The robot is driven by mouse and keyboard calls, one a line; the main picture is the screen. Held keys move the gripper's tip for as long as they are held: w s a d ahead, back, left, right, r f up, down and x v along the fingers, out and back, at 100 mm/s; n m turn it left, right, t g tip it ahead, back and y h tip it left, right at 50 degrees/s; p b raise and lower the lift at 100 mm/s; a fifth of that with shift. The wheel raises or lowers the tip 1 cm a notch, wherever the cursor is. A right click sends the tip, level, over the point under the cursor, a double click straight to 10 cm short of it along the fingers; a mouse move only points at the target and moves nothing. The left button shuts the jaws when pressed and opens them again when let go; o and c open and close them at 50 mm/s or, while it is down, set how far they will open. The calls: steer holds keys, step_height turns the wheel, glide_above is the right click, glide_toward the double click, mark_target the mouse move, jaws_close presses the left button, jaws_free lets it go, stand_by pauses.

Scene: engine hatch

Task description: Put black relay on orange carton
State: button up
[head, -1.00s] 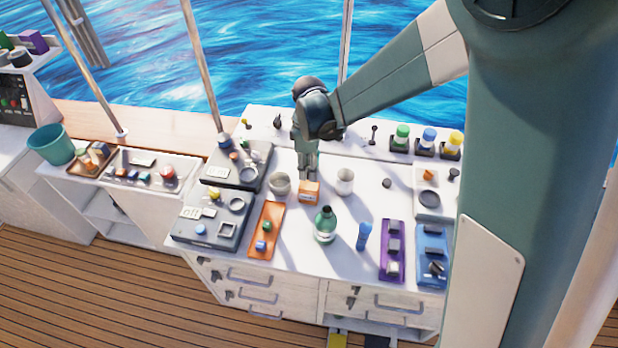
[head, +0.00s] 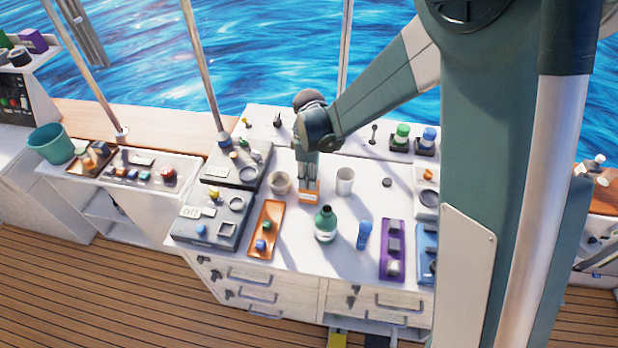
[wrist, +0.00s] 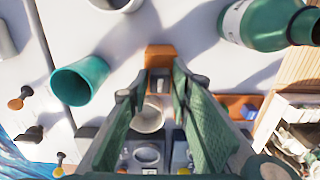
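The orange carton (head: 309,196) stands on the white worktop, between a white bowl and a white mug. It also shows in the wrist view (wrist: 160,50), just beyond my fingertips. My gripper (head: 308,178) points down over the carton, and its fingertips overlap the carton's top in the head view. In the wrist view the two green fingers (wrist: 160,88) are a little apart, with a small dark block, apparently the black relay (wrist: 159,78), between their tips. The fingers hide most of it, and I cannot tell whether it touches the carton.
The white bowl (head: 279,183) and white mug (head: 345,181) flank the carton closely. A green bottle (head: 325,225) stands in front, by an orange tray (head: 264,244). A teal cup (wrist: 80,80) shows in the wrist view. A purple tray (head: 391,252) lies further right.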

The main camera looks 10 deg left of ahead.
steer(key=shift+o, duration=0.8)
steer(key=shift+r, duration=0.2)
step_height(320, 180, up, 12)
stand_by(0.3)
stand_by(0.6)
